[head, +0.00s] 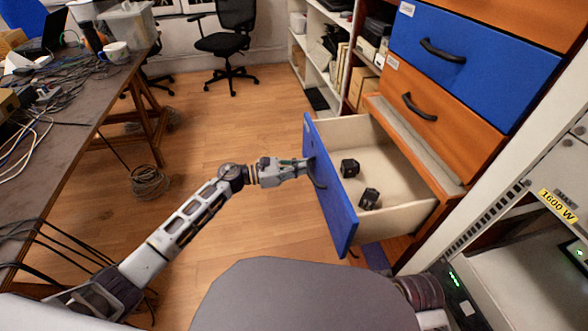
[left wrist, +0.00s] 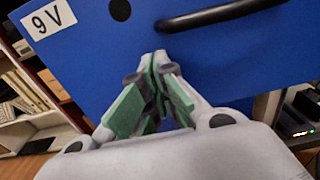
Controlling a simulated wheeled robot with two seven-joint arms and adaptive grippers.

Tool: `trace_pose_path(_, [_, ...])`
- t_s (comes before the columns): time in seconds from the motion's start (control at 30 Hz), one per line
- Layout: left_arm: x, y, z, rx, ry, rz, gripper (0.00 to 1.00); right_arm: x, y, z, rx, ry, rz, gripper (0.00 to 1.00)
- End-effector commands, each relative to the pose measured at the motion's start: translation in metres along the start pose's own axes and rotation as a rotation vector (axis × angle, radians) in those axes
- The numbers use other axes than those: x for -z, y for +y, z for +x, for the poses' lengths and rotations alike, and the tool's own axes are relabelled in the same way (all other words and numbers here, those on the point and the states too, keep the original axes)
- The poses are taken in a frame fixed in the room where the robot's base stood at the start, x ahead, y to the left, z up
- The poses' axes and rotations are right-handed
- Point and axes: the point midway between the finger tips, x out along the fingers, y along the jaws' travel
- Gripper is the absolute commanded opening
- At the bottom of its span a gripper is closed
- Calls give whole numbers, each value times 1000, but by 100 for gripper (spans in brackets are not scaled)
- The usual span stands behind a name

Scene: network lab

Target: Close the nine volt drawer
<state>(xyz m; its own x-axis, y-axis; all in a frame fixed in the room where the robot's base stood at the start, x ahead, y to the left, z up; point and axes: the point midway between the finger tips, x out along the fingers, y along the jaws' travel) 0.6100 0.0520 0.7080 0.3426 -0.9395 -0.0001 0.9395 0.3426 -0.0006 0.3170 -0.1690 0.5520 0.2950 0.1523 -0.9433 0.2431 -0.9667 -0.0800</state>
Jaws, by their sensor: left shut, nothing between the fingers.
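The nine volt drawer is pulled out, with a blue front (head: 335,200) and two black blocks (head: 350,168) inside its pale tray. In the left wrist view its blue front (left wrist: 100,70) carries a white "9 V" label (left wrist: 48,18) and a black handle (left wrist: 215,14). My left gripper (head: 306,166) is shut and empty, with its fingertips at the outer face of the drawer front, close to the handle. In the left wrist view the closed fingertips (left wrist: 158,58) are just below the handle; whether they touch the face I cannot tell. My right gripper is not visible.
Above the open drawer are a shut orange drawer (head: 430,100) and a shut blue drawer (head: 470,60). A rack with a yellow 1600 W label (head: 558,206) stands at the right. A cable-covered table (head: 100,105) is at the left. Open wooden floor (head: 225,130) lies between.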

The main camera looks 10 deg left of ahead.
Motion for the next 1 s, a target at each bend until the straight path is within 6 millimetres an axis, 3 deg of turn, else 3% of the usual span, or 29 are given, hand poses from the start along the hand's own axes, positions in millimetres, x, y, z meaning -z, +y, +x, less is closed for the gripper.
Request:
trace_pose_path(0.67, [0,-1,10,2,0,1,0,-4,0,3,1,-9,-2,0])
trace_pose_path(0.87, [0,-1,29,2,-2,1,0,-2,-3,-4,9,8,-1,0])
trace_pose_path(1.0, [1,-1,51,2,-2,3,0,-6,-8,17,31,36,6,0])
